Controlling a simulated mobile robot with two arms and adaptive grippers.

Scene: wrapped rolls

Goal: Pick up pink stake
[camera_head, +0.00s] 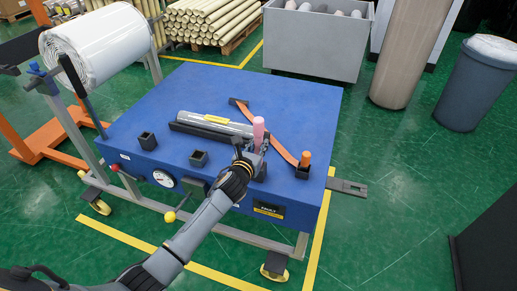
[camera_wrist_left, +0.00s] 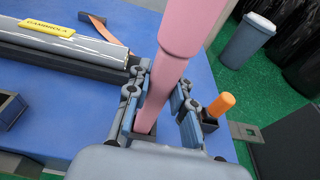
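The pink stake (camera_head: 258,132) stands near the front middle of the blue tabletop. It rises large through the wrist view (camera_wrist_left: 180,60), tilted toward the upper right. My left gripper (camera_head: 248,156) is at its lower part. In the wrist view, the fingers (camera_wrist_left: 162,92) lie on either side of the stake. A narrow gap shows low on the right side, and whether the fingers press on the stake is not clear. My right gripper is out of view.
An orange stake (camera_head: 306,158) stands in a dark holder to the right. Small black holders (camera_head: 198,158) sit along the table front. An orange strap (camera_head: 276,140) crosses the blue table (camera_head: 300,98).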

